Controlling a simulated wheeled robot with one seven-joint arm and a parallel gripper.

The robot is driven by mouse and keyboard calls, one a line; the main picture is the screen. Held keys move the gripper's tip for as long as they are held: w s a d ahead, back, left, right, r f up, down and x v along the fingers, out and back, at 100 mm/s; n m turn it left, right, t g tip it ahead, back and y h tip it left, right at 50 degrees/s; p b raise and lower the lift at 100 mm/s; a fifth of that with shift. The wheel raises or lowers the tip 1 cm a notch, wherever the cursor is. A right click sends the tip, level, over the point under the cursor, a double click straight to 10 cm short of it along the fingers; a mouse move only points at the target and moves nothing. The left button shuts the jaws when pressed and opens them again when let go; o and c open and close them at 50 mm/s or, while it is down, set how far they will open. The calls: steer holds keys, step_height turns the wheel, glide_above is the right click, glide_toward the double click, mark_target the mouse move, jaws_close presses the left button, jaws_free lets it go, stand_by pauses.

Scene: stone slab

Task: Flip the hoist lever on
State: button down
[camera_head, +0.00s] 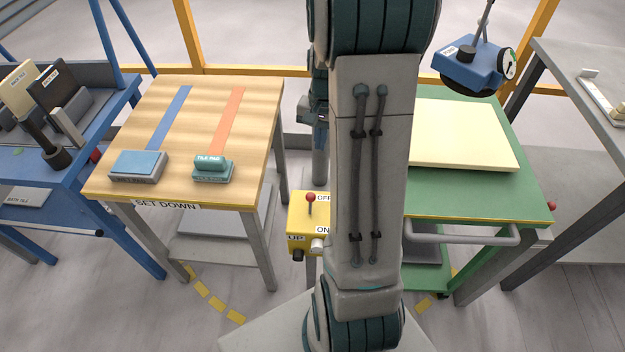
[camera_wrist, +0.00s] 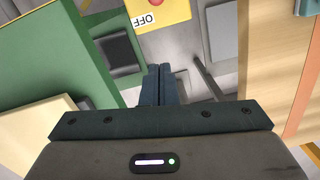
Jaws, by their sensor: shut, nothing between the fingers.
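The hoist control box (camera_head: 298,222) is yellow and stands between the wooden table and the green cart. Its lever (camera_head: 311,197) has a red ball knob, which sits beside the OFF label; the ON label is nearer to me. In the wrist view the box (camera_wrist: 172,14) shows at the top edge with its OFF label (camera_wrist: 146,20); a bit of red shows at the very edge. My gripper (camera_wrist: 158,72) is shut and empty, with its fingers apart from the box. In the head view my arm hides most of the gripper.
A blue hoist head (camera_head: 468,65) hangs over the back of the green cart (camera_head: 450,192), which bears a cream slab (camera_head: 460,135). A blue rack stands far left.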

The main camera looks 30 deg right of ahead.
mark_target(310, 203)
steer(key=shift+s+a+f, duration=0.45)
steer(key=shift+a+f, duration=0.15)
steer(key=shift+f, duration=1.2)
steer(key=shift+s+a+f, duration=0.5)
steer(key=shift+a+f, duration=0.05)
steer(key=shift+f, duration=1.25)
steer(key=shift+s+a+f, duration=0.45)
steer(key=shift+a+f, duration=0.15)
steer(key=shift+f, duration=1.2)
steer(key=shift+w+a, duration=0.1)
steer(key=shift+a, duration=0.1)
